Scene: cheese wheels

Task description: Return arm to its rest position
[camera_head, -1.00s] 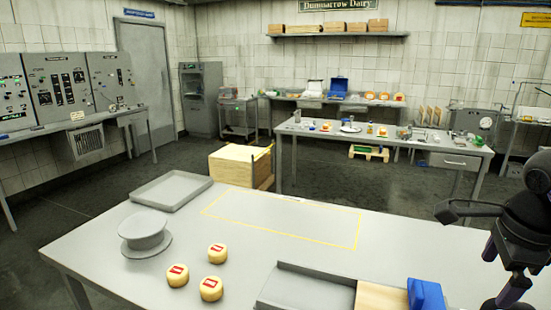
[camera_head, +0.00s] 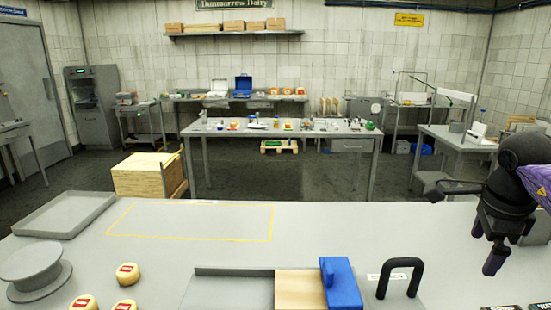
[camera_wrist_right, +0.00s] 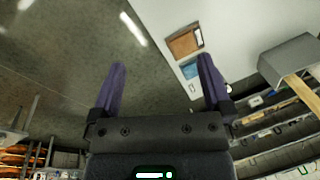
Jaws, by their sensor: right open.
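My right arm comes in from the right edge in the head view. Its gripper (camera_head: 485,244) hangs over the right part of the front table (camera_head: 330,230), fingers pointing down. In the right wrist view the gripper (camera_wrist_right: 162,66) has its two purple fingers wide apart, with nothing between them. The floor and part of a table show beyond the fingers. My left gripper is in neither view.
Yellow cheese wheels (camera_head: 126,273) and a grey round stand (camera_head: 36,270) are at the front left. A grey tray (camera_head: 66,214) lies behind them. A blue block (camera_head: 341,284) and a black handle (camera_head: 400,276) stand near the front edge. The yellow-outlined area (camera_head: 190,222) is empty.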

